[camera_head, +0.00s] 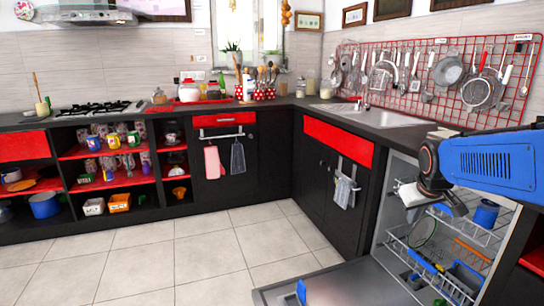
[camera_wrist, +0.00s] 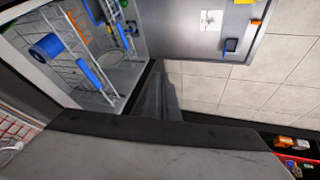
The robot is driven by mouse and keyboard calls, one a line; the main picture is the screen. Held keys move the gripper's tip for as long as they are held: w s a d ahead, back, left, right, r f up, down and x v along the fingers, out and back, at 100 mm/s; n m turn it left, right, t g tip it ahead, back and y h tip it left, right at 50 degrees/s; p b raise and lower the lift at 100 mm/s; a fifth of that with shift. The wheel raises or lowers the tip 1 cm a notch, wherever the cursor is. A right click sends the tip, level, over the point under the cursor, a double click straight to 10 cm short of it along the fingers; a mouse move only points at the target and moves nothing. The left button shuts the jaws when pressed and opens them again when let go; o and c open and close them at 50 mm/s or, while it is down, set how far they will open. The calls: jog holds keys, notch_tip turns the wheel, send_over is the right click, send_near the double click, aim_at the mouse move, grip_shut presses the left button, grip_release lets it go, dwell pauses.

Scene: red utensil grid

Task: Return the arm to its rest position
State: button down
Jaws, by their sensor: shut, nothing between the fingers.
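My arm reaches in from the right edge in the head view, above the open dishwasher (camera_head: 398,165). Its blue link leads to a dark wrist joint. My gripper (camera_head: 452,207) hangs below that joint, in front of the upper rack.
The dishwasher door (camera_head: 345,285) lies folded down. Its racks hold a blue mug (camera_head: 486,214) and other ware. The sink (camera_head: 385,118) and a red utensil grid (camera_head: 440,75) are behind the arm. The tiled floor (camera_head: 200,250) is clear at left.

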jog(key=s+a+f, duration=0.2)
jog(key=s+a, duration=0.1)
jog(key=s, duration=0.5)
jog(key=s+a+f+y, duration=0.1)
jog(key=s+a, duration=0.3)
jog(key=s, duration=0.5)
jog(key=s+a+f+m+y, duration=0.1)
jog(key=s+a+f, duration=0.2)
jog(key=s, duration=0.5)
jog(key=shift+s+a+f+g, duration=0.25)
jog(key=shift+s+a+g, duration=0.15)
jog(key=shift+a, duration=0.2)
